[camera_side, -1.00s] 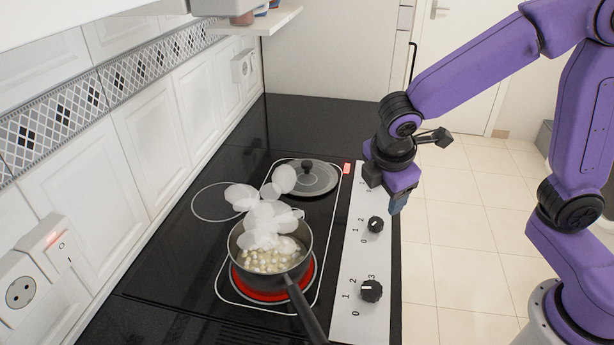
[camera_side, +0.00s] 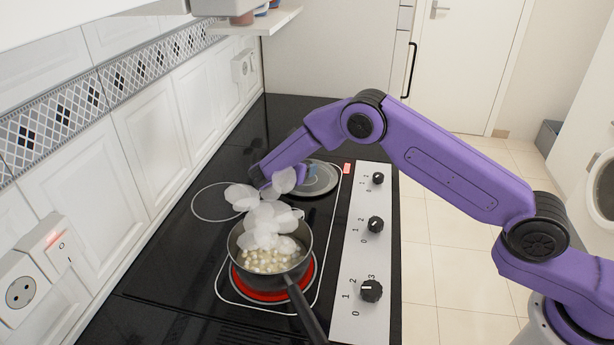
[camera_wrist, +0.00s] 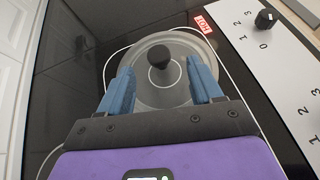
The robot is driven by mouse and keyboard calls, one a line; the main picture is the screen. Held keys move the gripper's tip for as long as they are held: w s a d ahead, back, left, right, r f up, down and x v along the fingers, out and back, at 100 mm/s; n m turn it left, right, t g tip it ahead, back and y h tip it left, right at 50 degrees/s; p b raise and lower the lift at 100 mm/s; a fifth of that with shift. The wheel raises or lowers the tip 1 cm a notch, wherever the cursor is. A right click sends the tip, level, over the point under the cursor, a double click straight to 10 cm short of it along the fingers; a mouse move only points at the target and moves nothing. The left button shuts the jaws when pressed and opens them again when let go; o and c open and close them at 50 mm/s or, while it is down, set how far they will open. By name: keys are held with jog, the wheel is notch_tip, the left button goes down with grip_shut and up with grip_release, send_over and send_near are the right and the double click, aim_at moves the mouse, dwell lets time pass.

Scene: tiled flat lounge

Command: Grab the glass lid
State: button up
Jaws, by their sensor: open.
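The glass lid (camera_side: 318,180) lies flat on the back part of the black stove, a grey see-through disc with a metal rim. My arm covers much of it in the side view. In the wrist view the lid (camera_wrist: 156,97) sits ahead of my gripper, with its dark round knob (camera_wrist: 162,72) in the middle. My gripper (camera_wrist: 162,80) is open, its two blue fingers apart on the left and right, with the knob between them in the picture. I cannot tell how far the fingers are above the lid. In the side view the fingers are mostly hidden.
A pot (camera_side: 270,262) with pale pieces steams on a glowing red burner in front, its handle toward the viewer. A control panel (camera_side: 358,260) with knobs runs along the right. A red HOT label (camera_wrist: 204,25) lies beside the lid.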

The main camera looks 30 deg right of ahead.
aim_at(309, 162)
jog(key=shift+w+d+f, duration=0.3)
jog(key=shift+w+f, duration=0.1)
jog(key=shift+f, duration=0.05)
jog(key=shift+r+x, duration=0.15)
jog(key=shift+x, duration=1.7)
jog(key=shift+r+x, duration=0.1)
jog(key=shift+x, duration=1.8)
jog(key=shift+d, duration=0.1)
grip_shut()
